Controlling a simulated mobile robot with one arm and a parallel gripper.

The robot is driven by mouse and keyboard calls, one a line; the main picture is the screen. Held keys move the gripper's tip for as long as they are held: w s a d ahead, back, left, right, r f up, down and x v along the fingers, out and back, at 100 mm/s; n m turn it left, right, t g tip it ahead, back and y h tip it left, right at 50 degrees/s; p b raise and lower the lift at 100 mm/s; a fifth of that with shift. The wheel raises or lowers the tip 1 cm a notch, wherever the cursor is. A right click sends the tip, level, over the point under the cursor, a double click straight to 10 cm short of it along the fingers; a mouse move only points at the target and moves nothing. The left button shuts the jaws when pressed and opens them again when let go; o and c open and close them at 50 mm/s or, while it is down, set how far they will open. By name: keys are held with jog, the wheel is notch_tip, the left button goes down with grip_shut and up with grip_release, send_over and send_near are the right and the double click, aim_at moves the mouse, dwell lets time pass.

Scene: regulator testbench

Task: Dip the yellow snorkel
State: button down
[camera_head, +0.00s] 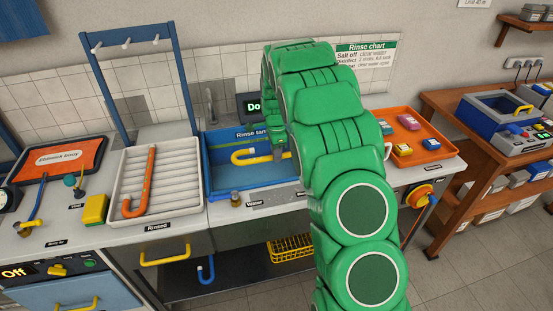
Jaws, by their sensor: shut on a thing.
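The yellow snorkel (252,160) lies roughly level over the blue rinse tank (214,178), with its curved end to the left. My gripper (281,153) is shut on the snorkel near its right end. My green arm comes from the lower right and hides the right part of the tank and some of the gripper. I cannot tell whether the snorkel touches the water.
A white ribbed tray (113,185) holding an orange snorkel (139,200) stands left of the tank. A tall blue rack (104,93) rises behind it. An orange tray (447,149) is right of my arm.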

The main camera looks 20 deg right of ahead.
jog(key=shift+r, duration=3.8)
